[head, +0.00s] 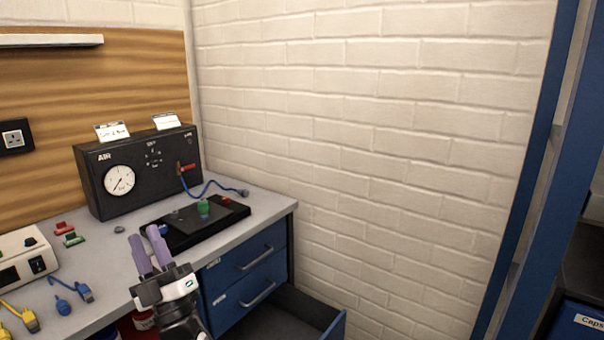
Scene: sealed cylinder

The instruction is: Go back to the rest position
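My gripper (148,239) is in the lower left of the head view, with its two purple fingers pointing up and away over the front edge of the workbench (105,258). The fingers look a little apart, and I see nothing held between them. A black tray (190,238) lies on the bench just beyond the fingertips. A small green cylinder-like part (203,208) stands on it, with a red part (225,200) to its right. A small blue piece (163,229) shows close beside the right fingertip; I cannot tell whether they touch.
A black air box (140,175) with a gauge stands at the back, with a blue hose (205,188) running from it. A pale instrument (25,262) and blue and yellow connectors lie left. Blue drawers (247,252) are below; an open one (335,325) juts out. A blue post (545,150) stands right.

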